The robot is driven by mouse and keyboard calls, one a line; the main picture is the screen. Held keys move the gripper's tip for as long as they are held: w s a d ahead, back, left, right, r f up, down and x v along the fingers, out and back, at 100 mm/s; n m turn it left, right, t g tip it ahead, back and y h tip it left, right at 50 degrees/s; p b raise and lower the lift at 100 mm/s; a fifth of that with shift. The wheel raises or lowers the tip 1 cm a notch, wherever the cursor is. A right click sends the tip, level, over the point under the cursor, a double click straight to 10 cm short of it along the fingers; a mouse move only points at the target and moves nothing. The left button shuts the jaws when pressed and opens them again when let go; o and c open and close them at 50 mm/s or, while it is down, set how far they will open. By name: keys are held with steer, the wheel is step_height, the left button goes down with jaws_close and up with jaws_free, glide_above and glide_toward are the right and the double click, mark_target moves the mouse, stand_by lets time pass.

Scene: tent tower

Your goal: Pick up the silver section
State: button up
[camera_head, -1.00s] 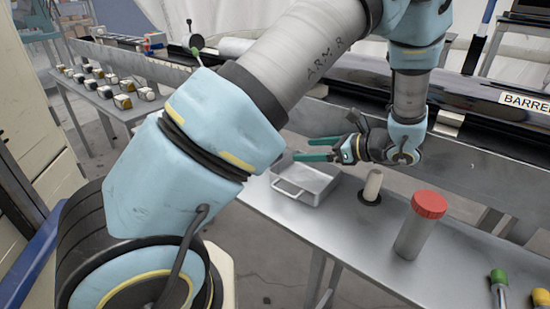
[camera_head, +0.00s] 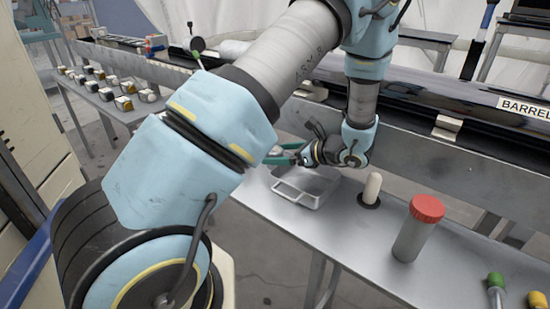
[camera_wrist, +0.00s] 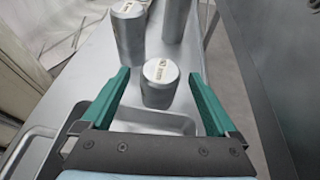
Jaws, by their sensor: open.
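In the wrist view, a short silver section (camera_wrist: 160,84), a cylinder with a small label on top, stands on the bench just ahead of my gripper (camera_wrist: 158,75). My gripper is open, its two green fingers spread on either side of the section in the picture, with gaps at both sides. Two taller silver cylinders stand beyond it, one on the left (camera_wrist: 128,38) and one at the top (camera_wrist: 175,22). In the head view my gripper (camera_head: 284,153) is partly behind my arm, and the silver sections are hidden there.
A metal tray (camera_head: 312,200) lies on the bench (camera_head: 345,235) below my gripper. To its right stand a cream peg in a black ring (camera_head: 372,187) and a grey canister with a red lid (camera_head: 415,232). A long black barrel (camera_head: 445,92) runs behind the bench.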

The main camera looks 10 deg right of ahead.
jaws_close()
stand_by(0.6)
